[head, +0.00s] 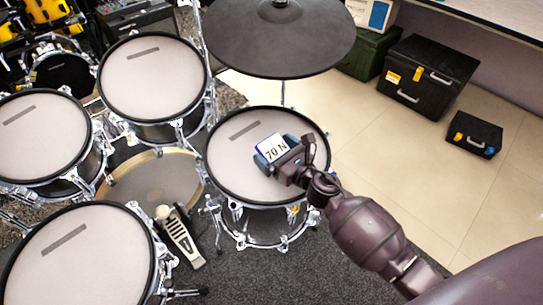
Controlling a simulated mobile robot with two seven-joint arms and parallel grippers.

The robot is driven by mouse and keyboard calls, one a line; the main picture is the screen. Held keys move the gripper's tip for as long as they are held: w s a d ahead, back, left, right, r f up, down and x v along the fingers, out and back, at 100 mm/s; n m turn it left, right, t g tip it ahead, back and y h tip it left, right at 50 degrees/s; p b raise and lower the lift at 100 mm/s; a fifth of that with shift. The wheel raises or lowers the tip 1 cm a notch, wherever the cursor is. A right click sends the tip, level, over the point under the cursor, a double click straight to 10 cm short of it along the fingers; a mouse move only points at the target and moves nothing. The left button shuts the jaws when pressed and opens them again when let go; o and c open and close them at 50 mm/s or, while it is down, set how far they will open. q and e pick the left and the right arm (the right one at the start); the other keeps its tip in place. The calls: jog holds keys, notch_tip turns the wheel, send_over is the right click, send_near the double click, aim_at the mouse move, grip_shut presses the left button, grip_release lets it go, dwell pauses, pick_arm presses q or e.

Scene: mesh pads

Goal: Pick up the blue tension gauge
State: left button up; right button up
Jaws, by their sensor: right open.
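The blue tension gauge (272,147) shows a white face marked "70 N" with blue at its edge. It is over the pale mesh pad (225,165) of the drum in the middle of the head view. My right gripper (276,152) comes in from the lower right and is open, with its fingers at the gauge. The hand hides part of the gauge, and I cannot tell whether the fingers touch it. My left gripper is not in view.
Several other mesh drums (152,88) stand to the left. A dark cymbal pad (280,35) overhangs behind the gauge, and a pedal (180,238) stands in front on the left. Black cases (425,75) are on the floor at the right. The tiled floor between is clear.

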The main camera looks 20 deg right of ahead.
jog(key=shift+w+a, duration=0.2)
jog(key=shift+w, duration=0.4)
jog(key=shift+c, duration=0.2)
jog(key=c, duration=1)
jog(key=shift+c, duration=0.2)
jog(key=shift+r, duration=0.1)
